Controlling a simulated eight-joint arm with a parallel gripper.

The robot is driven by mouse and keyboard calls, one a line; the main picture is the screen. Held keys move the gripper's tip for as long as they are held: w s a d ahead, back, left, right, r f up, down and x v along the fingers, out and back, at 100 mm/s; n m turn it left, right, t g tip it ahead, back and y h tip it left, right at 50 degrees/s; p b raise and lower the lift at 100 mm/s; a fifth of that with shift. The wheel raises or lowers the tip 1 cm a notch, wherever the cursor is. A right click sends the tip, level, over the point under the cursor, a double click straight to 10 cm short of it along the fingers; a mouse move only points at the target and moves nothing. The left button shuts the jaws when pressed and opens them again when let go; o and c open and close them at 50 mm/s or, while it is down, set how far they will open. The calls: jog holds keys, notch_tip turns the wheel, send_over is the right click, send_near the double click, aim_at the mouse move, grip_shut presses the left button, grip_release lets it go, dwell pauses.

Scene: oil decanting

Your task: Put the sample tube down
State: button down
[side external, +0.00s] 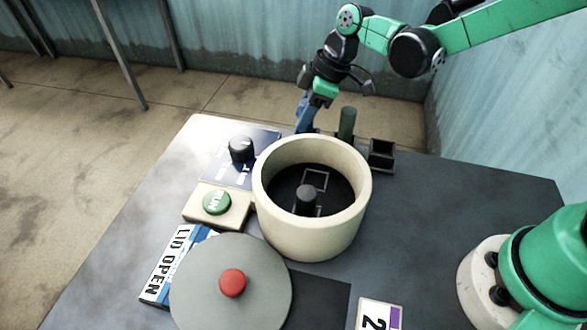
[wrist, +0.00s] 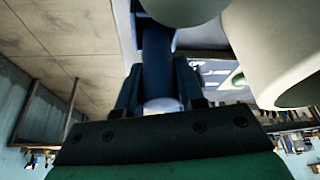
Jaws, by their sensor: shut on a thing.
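My gripper (side external: 306,122) is low behind the cream round bowl (side external: 312,235), near the far edge of the bench. In the wrist view its blue fingers (wrist: 159,92) are shut on the sample tube (wrist: 158,62), a dark blue, rod-like shape with a pale end between the fingers. The tube's far end is hidden in the wrist view, and the bowl hides the lower part of the gripper in the side view. I cannot tell whether the tube touches the bench.
A dark green cylinder (side external: 347,122) and a black open box (side external: 382,154) stand right of my gripper. A dial (side external: 241,148) and a green button (side external: 216,202) are left of the bowl. A grey lid (side external: 205,290) with a red knob lies in front.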

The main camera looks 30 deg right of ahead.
jog(key=c, duration=0.5)
grip_release()
jog(key=shift+f, duration=0.1)
jog(key=shift+c, duration=0.2)
jog(key=v, duration=1.1)
jog(key=s+d+f+m+t+h, duration=0.2)
jog(key=s+d+m+t+h, duration=0.2)
jog(key=s+m, duration=0.6)
jog(key=shift+s+d+m+t, duration=0.2)
jog(key=shift+d+m+t, duration=0.2)
jog(key=shift+d+m, duration=0.55)
